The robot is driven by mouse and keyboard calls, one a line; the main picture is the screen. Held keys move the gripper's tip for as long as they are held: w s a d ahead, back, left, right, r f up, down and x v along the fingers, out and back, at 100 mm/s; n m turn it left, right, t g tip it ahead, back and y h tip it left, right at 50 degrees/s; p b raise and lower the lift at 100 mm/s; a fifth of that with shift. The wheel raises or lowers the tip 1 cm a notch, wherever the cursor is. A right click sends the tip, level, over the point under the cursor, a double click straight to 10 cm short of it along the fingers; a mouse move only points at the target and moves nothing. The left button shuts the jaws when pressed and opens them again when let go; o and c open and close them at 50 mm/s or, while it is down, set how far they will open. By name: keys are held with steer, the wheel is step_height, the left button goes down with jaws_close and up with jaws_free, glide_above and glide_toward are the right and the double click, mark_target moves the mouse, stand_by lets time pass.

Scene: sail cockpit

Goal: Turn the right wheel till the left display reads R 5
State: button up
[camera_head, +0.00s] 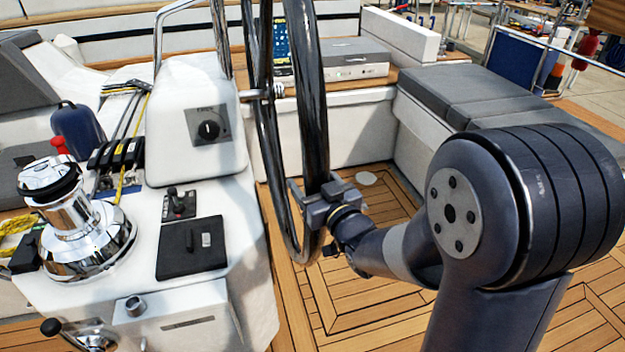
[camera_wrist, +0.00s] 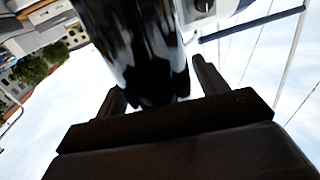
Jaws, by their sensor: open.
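The wheel (camera_head: 313,110) is a large dark glossy ring seen nearly edge-on in the head view, right of the white console. My gripper (camera_head: 318,203) is at the lower part of its rim. In the wrist view the dark rim (camera_wrist: 135,50) passes between the two fingers of my gripper (camera_wrist: 158,88), which stand apart on either side of it. I cannot tell whether a finger touches the rim. No display reading R 5 can be made out in either view.
The white console (camera_head: 195,120) carries a round knob (camera_head: 209,130), a small joystick (camera_head: 178,203) and a black panel (camera_head: 191,248). A chrome winch (camera_head: 80,222) stands at the left. A grey-cushioned bench (camera_head: 440,95) lies behind my arm. The wooden floor (camera_head: 340,290) is clear.

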mark_target(308, 108)
steer(key=shift+w+a, duration=0.1)
steer(key=shift+w, duration=0.1)
steer(key=c, duration=1.4)
steer(key=shift+o, duration=0.2)
steer(key=w+r+p, duration=0.1)
steer(key=r+p, duration=0.3)
steer(key=p, duration=0.1)
steer(key=r+g+p, duration=0.1)
steer(key=r+p, duration=0.4)
steer(key=p, duration=0.1)
steer(key=w+r+g+h+p, duration=0.1)
steer(key=r+p, duration=0.4)
steer(key=shift+w+a+r+p, duration=0.25)
steer(key=shift+w+a+p, duration=0.05)
steer(key=shift+a+p, duration=0.1)
steer(key=shift+w+r+g+p, duration=0.25)
steer(key=shift+r+g+p, duration=0.2)
steer(key=shift+p, duration=0.3)
